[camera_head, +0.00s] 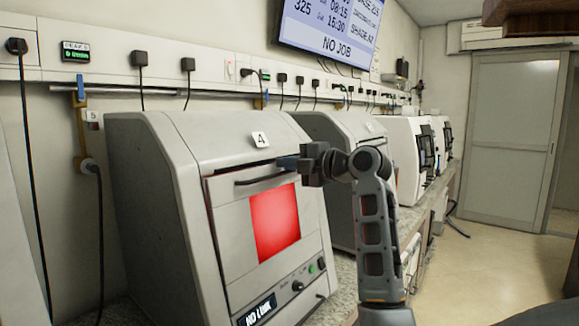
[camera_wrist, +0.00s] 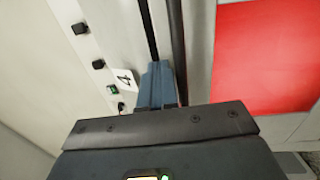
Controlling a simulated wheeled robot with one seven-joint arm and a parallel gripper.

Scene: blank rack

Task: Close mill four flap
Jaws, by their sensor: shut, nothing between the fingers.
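Mill four (camera_head: 150,190) is the grey machine with a "4" label (camera_head: 260,139), at the left in the head view. Its flap (camera_head: 235,243) has a red window (camera_head: 275,222) and a dark bar handle (camera_head: 262,180) along its top. The flap lies nearly in line with the sloped front; whether it is fully shut I cannot tell. My gripper (camera_head: 288,162) is shut and empty at the upper right of the flap, by the handle's right end. In the wrist view its blue-grey fingers (camera_wrist: 158,85) lie beside dark bars; contact is unclear.
Knobs and buttons (camera_head: 310,272) sit below the flap, with a "NO LINK" display (camera_head: 258,310). Another grey mill (camera_head: 338,135) stands close to the right, partly behind my arm. White machines (camera_head: 408,150) follow further along the bench. Floor (camera_head: 470,265) is open at the right.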

